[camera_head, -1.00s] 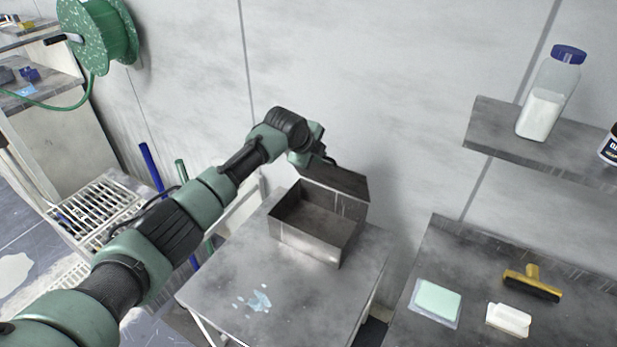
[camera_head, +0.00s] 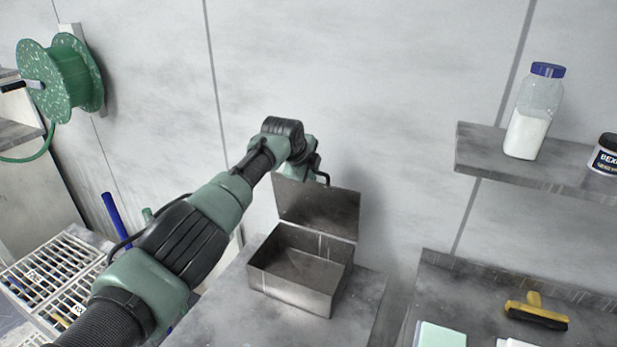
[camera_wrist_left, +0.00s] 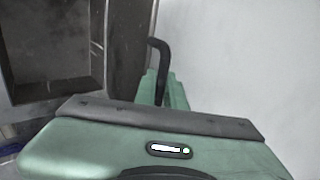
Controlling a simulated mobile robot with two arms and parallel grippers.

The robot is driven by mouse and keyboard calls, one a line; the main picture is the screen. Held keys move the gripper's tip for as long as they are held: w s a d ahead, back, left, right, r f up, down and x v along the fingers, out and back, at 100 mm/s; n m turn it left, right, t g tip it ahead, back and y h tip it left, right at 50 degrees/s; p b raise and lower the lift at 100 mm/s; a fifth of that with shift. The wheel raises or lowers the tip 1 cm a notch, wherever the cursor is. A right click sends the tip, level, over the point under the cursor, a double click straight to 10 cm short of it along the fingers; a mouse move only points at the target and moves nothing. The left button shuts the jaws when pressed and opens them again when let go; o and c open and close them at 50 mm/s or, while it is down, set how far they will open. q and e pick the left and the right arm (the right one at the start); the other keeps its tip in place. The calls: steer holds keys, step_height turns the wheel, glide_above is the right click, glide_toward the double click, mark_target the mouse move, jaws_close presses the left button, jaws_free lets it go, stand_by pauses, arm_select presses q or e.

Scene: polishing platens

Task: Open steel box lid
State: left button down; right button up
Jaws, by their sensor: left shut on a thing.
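The steel box (camera_head: 290,282) stands on a grey table against the wall, its inside empty and in view. Its lid (camera_head: 318,212) is raised and stands up steeply along the box's back edge. My left gripper (camera_head: 318,176) is at the lid's top edge and is shut on the lid; the arm partly hides the contact. My right gripper is not in view.
A shelf (camera_head: 478,150) at right holds a white-filled jar (camera_head: 529,120) and a dark tub (camera_head: 605,158). Below it, a side table holds a yellow-handled brush (camera_head: 537,311) and a pale green pad (camera_head: 440,336). A green hose reel (camera_head: 62,80) hangs at left.

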arm_select(q)
steer(key=shift+f, duration=0.15)
steer(key=c, duration=1.5)
jaws_free()
steer(key=shift+s+f, duration=0.1)
steer(key=shift+s, duration=0.1)
steer(key=b+v, duration=0.1)
steer(key=v, duration=0.7)
steer(key=shift+w+r, duration=0.3)
